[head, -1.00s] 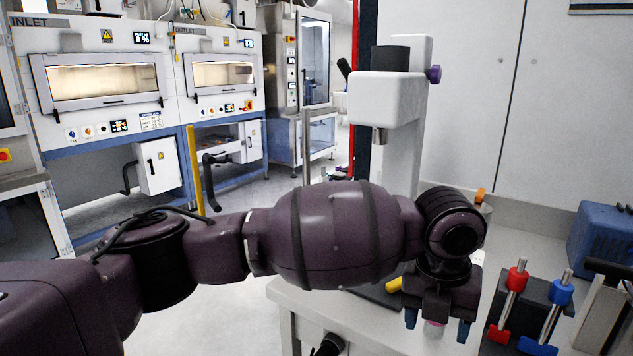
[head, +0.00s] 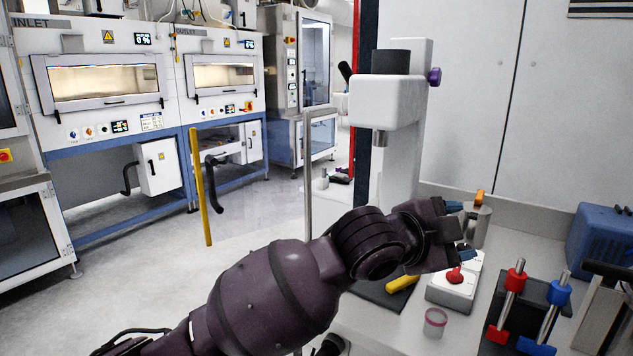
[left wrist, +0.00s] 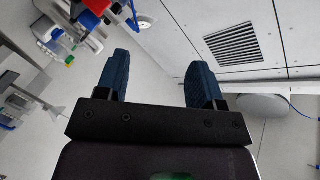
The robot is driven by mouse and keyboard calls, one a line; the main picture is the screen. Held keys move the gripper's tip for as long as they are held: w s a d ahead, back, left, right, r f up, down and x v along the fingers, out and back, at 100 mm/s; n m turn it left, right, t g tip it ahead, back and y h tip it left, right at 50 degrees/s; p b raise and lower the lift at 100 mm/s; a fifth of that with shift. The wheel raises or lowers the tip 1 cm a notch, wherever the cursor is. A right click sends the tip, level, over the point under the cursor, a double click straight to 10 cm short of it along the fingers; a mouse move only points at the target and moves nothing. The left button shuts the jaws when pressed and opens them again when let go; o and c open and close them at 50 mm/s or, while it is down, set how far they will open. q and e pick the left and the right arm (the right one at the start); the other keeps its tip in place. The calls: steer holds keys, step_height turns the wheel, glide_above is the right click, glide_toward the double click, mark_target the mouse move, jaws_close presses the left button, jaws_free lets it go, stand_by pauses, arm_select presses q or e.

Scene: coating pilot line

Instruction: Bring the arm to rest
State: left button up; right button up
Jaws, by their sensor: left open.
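My left arm comes in from the bottom of the head view, in front of the near edge of the bench (head: 390,333). My left gripper (head: 462,232) points to the right above the bench. Its blue fingers are apart. In the left wrist view the two fingers of the left gripper (left wrist: 158,78) are spread with nothing between them. My right gripper is not in view.
Near the gripper are a white box with a red knob (head: 452,290), a small pink-rimmed cup (head: 435,322), a metal cylinder (head: 481,229) and a tall white instrument (head: 384,100). A rack with red and blue clamps (head: 537,291) stands right. Open floor lies left.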

arm_select(q)
steer(key=a+f+n+t+y, duration=0.25)
steer(key=a+f+n, duration=0.4)
steer(key=a, duration=0.35)
steer(key=w+a+f+n+t+y, duration=0.1)
steer(key=a+f+n+t+y, duration=0.1)
steer(key=a+f+n+t, duration=0.45)
steer(key=a+f+n+y, duration=0.2)
steer(key=a+f+n, duration=0.2)
steer(key=a+f, duration=0.55)
steer(key=s+a+f+n+g+y+p, duration=0.1)
steer(key=s+a+f+n+g+y, duration=0.2)
steer(key=s+a+f+y, duration=0.4)
steer(key=s+a+f+n, duration=0.1)
steer(key=s+a+f, duration=0.8)
steer(key=s+a, duration=0.2)
steer(key=shift+a+f, duration=0.3)
steer(key=shift+a, duration=0.45)
steer(key=s+f, duration=0.1)
steer(key=s, duration=0.1)
steer(key=s+a+f+g, duration=0.1)
steer(key=s+f, duration=0.1)
steer(key=s, duration=0.1)
steer(key=s+a+f+g, duration=0.1)
steer(key=s, duration=0.2)
steer(key=shift+s+f+n+y, duration=0.2)
steer(key=shift+n+y, duration=0.15)
steer(key=shift+n, duration=0.05)
steer(key=shift+c, duration=0.2)
